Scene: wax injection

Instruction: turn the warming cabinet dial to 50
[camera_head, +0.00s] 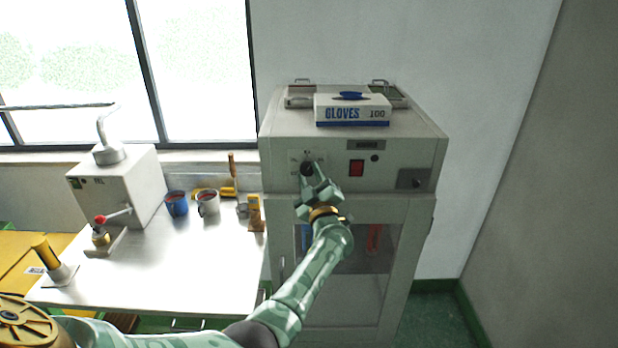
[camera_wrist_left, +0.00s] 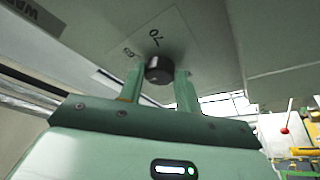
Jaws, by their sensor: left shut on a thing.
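The warming cabinet (camera_head: 420,160) is a pale grey box with a control panel across its upper front. Its black dial (camera_head: 307,168) is at the left of that panel, partly covered by my gripper. My left gripper (camera_head: 310,178) reaches up to the panel and is shut on the dial. In the left wrist view the black dial (camera_wrist_left: 159,69) sits between the two green fingers (camera_wrist_left: 160,80). A scale plate (camera_wrist_left: 165,35) with the marks 70 and 60 shows beside it. The dial's pointer cannot be made out. My right gripper is not in view.
A red switch (camera_head: 356,168) is right of the dial. A glove box (camera_head: 352,110) lies on the cabinet top. A steel table (camera_head: 170,265) on the left holds a wax injector (camera_head: 118,188), a blue mug (camera_head: 176,204) and a grey mug (camera_head: 208,204).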

